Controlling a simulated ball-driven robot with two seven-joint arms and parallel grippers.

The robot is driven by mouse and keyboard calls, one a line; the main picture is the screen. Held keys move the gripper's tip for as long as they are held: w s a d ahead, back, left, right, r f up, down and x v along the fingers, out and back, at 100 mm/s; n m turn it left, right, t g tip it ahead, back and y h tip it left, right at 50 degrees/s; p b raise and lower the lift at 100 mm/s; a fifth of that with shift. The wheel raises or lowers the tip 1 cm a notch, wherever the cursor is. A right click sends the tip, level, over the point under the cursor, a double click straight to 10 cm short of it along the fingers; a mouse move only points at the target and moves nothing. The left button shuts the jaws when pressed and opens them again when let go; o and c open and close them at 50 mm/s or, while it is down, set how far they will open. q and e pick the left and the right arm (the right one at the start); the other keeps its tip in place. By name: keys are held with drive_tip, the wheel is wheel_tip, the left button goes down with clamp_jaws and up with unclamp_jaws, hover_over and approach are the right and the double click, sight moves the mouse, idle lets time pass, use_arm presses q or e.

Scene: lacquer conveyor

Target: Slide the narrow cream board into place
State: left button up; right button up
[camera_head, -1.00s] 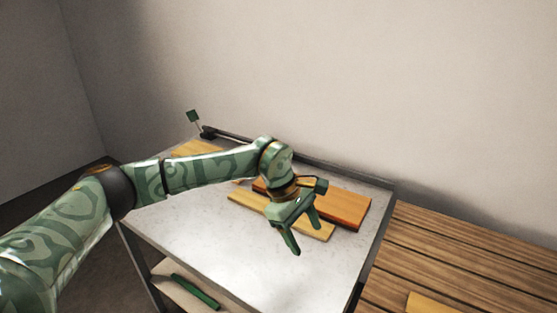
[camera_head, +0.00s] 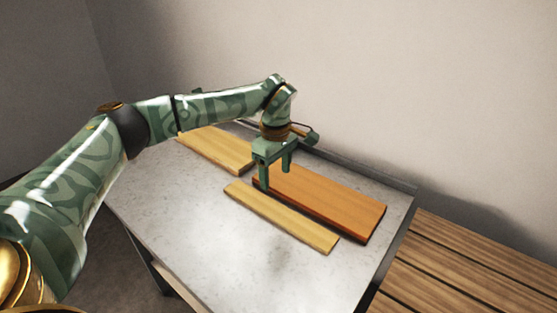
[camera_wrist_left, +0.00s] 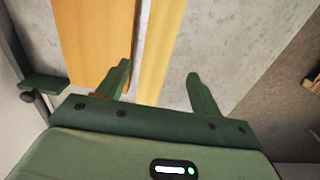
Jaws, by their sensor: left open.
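The narrow cream board (camera_head: 282,217) lies flat on the grey table top, in front of a wider orange board (camera_head: 330,202) and apart from it by a thin gap. My left gripper (camera_head: 274,178) points down, open and empty, near the left end of the orange board and behind the narrow board. In the left wrist view the narrow board (camera_wrist_left: 160,45) runs between the open fingers (camera_wrist_left: 158,72), and the orange board (camera_wrist_left: 92,40) passes by the left finger. I cannot tell how high the fingertips are. My right gripper is out of view.
Another pale yellow board (camera_head: 218,148) lies at the back left. A dark raised rail (camera_head: 365,172) runs along the table's back edge by the wall. The table top (camera_head: 200,225) is clear at the front left. A slatted wooden surface (camera_head: 470,262) adjoins on the right.

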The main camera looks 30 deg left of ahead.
sight(327, 240)
use_arm(q)
wheel_tip(327, 240, down, 11)
drive_tip(key=b, duration=0.3)
drive_tip(key=shift+f, duration=0.7)
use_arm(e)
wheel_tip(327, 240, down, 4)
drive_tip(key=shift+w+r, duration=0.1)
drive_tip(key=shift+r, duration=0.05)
use_arm(q)
drive_tip(key=c, duration=0.9)
drive_tip(key=shift+d+r, duration=0.1)
drive_tip(key=shift+d, duration=0.6)
drive_tip(key=d+p, duration=0.1)
drive_tip(key=d, duration=0.3)
drive_tip(key=shift+s+p, duration=0.2)
drive_tip(key=shift+p, duration=0.15)
drive_tip(key=d, duration=0.2)
drive_tip(key=d+p, duration=0.1)
drive_tip(key=d, duration=0.2)
drive_tip(key=shift+s+d, duration=0.2)
drive_tip(key=shift+d, duration=0.15)
drive_tip(key=shift+s+d+p, duration=0.2)
drive_tip(key=shift+d+p, duration=0.1)
drive_tip(key=shift+d, duration=2.15)
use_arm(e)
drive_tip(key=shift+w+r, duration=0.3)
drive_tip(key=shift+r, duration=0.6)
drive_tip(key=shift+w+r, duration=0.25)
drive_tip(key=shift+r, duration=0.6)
